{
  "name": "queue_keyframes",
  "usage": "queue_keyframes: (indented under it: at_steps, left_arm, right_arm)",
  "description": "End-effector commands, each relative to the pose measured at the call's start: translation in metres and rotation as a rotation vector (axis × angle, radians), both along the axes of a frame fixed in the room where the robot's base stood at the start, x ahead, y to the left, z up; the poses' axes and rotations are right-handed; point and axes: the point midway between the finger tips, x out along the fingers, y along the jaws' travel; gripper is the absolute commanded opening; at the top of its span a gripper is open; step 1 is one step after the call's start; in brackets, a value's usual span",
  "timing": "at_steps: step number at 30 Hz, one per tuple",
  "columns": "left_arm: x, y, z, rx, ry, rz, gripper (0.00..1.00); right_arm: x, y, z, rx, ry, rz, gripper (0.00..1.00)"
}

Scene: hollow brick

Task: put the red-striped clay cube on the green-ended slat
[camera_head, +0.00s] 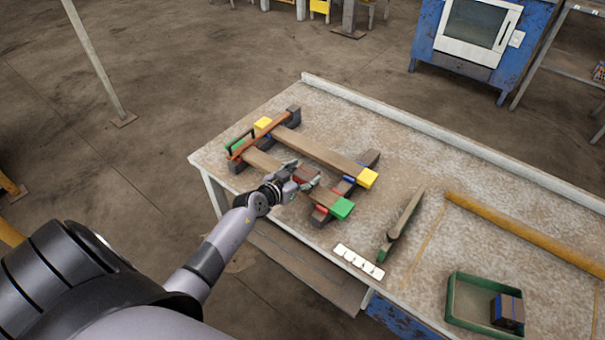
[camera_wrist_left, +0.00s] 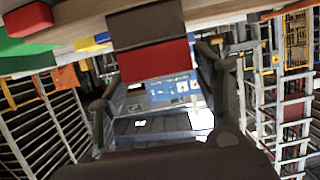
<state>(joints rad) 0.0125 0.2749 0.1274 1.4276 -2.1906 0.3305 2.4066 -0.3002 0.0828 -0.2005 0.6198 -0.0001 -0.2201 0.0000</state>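The green-ended slat (camera_head: 263,162) is a wooden bar lying across two dark supports on the table, with a green end (camera_head: 342,208) toward the front. The clay cube (camera_head: 305,174), brown with a red stripe, is at the slat's middle, partly hidden by my left gripper (camera_head: 297,178). In the left wrist view the cube (camera_wrist_left: 149,44) sits against the slat (camera_wrist_left: 225,10), between the fingers of my left gripper (camera_wrist_left: 165,75). The fingers are spread to either side of the cube, with a narrow gap visible. My right gripper is not in view.
A yellow-ended slat (camera_head: 320,150) lies parallel behind. A dark clamp-like tool (camera_head: 400,225), a white strip (camera_head: 358,262) and a green tray (camera_head: 455,300) holding a blue-striped block (camera_head: 507,312) are to the right. A long yellow bar (camera_head: 520,233) lies farther right.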

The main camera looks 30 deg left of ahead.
Motion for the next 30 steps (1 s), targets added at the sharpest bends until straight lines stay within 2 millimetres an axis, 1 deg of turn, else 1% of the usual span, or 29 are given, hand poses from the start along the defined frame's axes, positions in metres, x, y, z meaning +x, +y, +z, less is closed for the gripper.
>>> queue_keyframes:
  at_steps: [3,11,14,17,24,30]
  left_arm:
    - [0.000,0.000,0.000,0.000,0.000,0.000,0.70]
    - [0.000,0.000,0.001,0.001,0.000,0.000,0.70]
    - [0.000,0.000,0.005,0.001,-0.002,0.000,0.70]
    - [-0.013,0.000,0.009,-0.002,0.001,0.000,0.70]
    - [-0.063,0.003,0.028,-0.001,0.002,0.002,0.70]
    - [-0.097,0.005,0.039,-0.002,0.001,0.001,0.70]
  right_arm:
    - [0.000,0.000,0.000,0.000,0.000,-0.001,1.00]
    - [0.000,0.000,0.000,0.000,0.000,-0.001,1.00]
    - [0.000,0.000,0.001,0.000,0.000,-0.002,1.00]
    - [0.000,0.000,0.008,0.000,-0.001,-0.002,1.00]
    - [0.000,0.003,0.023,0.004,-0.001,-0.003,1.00]
    - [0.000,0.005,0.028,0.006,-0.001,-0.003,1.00]
